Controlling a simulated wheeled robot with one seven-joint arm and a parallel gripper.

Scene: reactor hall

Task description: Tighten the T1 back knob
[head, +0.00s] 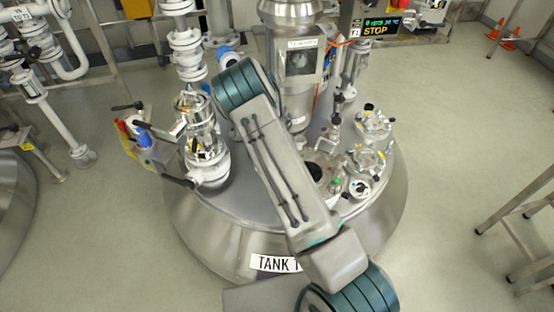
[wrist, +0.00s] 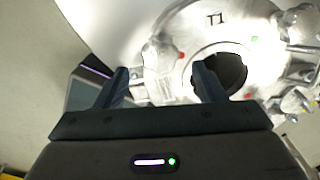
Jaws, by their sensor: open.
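The steel tank (head: 235,215) with the "TANK T1" label stands in the middle of the head view. Its lid carries a round hatch with a dark opening (head: 315,172), partly hidden by my arm. The wrist view shows the "T1" mark and the same kind of dark opening (wrist: 234,70), with small red and green spots around it. A silvery knob-like fitting (wrist: 160,52) sits left of the opening; I cannot tell which fitting is the back knob. My gripper (wrist: 163,84) is open and empty, its right finger overlapping the opening in view. It is hidden in the head view.
Several clamped ports (head: 372,122) crowd the lid's right side. A valve with a black handle (head: 208,165) rises at the left, and a tall steel column (head: 297,75) at the back. A lit "STOP" display (head: 378,25) hangs behind. A metal frame (head: 520,210) stands right; floor between is clear.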

